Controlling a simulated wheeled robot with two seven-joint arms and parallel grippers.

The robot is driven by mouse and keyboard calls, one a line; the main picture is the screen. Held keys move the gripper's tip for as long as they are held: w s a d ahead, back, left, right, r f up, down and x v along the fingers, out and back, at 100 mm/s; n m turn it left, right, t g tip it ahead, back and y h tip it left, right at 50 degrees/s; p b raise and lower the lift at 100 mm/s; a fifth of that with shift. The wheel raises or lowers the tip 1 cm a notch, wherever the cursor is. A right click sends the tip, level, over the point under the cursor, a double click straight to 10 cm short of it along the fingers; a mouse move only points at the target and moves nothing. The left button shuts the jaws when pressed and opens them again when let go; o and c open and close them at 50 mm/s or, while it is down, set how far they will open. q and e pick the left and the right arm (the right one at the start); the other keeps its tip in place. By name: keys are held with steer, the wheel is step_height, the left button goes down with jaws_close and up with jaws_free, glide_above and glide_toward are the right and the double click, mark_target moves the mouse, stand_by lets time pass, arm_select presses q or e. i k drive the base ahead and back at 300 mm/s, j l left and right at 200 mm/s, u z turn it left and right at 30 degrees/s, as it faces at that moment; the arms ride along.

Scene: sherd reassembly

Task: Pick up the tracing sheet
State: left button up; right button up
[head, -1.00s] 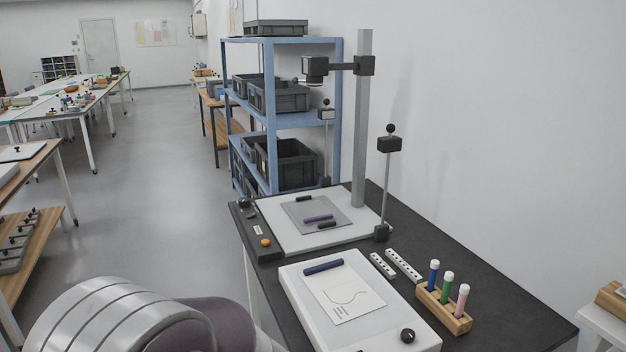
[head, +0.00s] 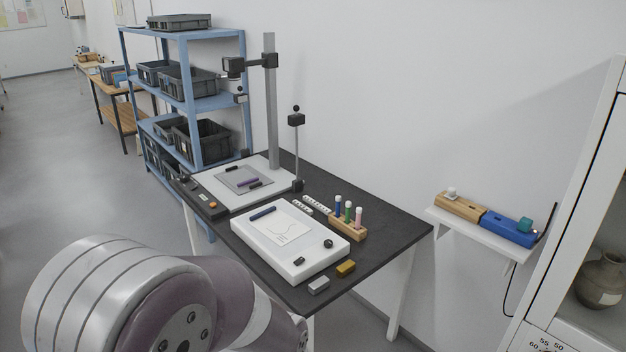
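The tracing sheet (head: 285,232) is a white sheet with a curved line drawn on it. It lies flat on the white light box (head: 262,245) on the dark table. A dark blue bar (head: 263,213) lies along its upper left edge. My arm fills the lower left of the head view, but no fingertips of either gripper show. Nothing is touching the sheet except the light box and possibly the blue bar.
A wooden holder with several capped tubes (head: 347,229) stands right of the light box. A grey block (head: 318,285) and a yellow block (head: 346,268) lie near the table's front edge. A copy stand (head: 272,110) rises behind. A wall shelf (head: 480,238) is at right.

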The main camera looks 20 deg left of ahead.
mark_target(241, 177)
steer(key=i+j+z, duration=0.15)
steer(key=j+z, duration=0.3)
steer(key=i+j+z, duration=0.1)
steer(key=j+z, duration=0.25)
steer(key=z, duration=0.15)
steer(key=j+z, duration=0.9)
steer(key=k+j, duration=0.15)
steer(key=j, duration=0.4)
steer(key=k+j, duration=0.1)
steer(key=j, duration=0.4)
steer(key=k+j, duration=0.15)
steer(key=j, duration=0.4)
steer(key=k+j, duration=0.1)
steer(key=j, duration=0.45)
steer(key=k+j, duration=0.15)
steer(key=j, duration=0.35)
steer(key=k+j, duration=0.1)
steer(key=j, duration=0.45)
steer(key=k+j, duration=0.15)
steer(key=j, duration=0.4)
steer(key=k+j, duration=0.1)
steer(key=j, duration=0.4)
